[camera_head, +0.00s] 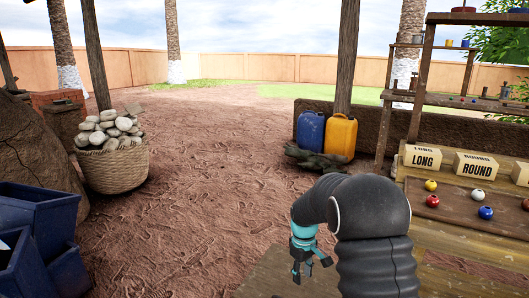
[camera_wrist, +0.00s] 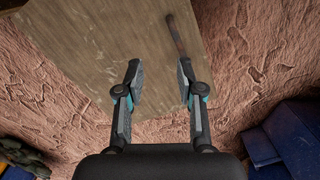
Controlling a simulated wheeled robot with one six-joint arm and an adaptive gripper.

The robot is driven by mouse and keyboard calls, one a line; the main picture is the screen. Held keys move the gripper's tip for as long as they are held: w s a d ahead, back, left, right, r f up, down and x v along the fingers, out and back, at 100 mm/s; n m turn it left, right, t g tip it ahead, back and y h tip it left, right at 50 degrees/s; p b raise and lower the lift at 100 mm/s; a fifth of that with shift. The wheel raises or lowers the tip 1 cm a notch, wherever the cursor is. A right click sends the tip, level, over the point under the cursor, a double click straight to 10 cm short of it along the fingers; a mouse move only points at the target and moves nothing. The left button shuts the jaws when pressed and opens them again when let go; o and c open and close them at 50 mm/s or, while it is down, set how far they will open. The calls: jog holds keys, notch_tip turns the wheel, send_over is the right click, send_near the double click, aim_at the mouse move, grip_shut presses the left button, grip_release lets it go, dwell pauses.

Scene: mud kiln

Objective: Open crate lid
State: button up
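A flat wooden board (camera_wrist: 90,50), which may be the crate lid, lies below my gripper (camera_wrist: 160,75) in the wrist view. Its wood also shows at the bottom of the head view (camera_head: 262,280). A narrow dark brown bar (camera_wrist: 176,36) lies on the board, just beyond the right fingertip. My gripper is open and empty, with its two fingers apart over the board. In the head view my gripper (camera_head: 310,268) points down above the board. I cannot tell whether the fingertips touch the wood. The crate's sides are not visible.
Blue bins (camera_head: 38,230) stand at the left. A basket of stones (camera_head: 112,150) stands behind them. A blue jug (camera_head: 310,131) and a yellow jug (camera_head: 341,136) stand by a post. A wooden table (camera_head: 465,200) with labelled blocks and balls is at the right. Open dirt lies between.

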jog(key=s+d+r+m+t, duration=0.1)
jog(key=s+r+m+t, duration=0.1)
jog(key=s+r, duration=0.5)
jog(key=s+d+r+m+t, duration=0.1)
jog(key=s+r, duration=0.6)
jog(key=s, duration=0.8)
jog(key=s+d+r+m+t, duration=0.1)
jog(key=s+r+m+t, duration=0.2)
jog(key=s+r, duration=0.4)
jog(key=s+m, duration=0.1)
jog(key=s, duration=0.3)
jog(key=shift+s+d+r+m, duration=0.25)
jog(key=shift+d+r+m, duration=0.05)
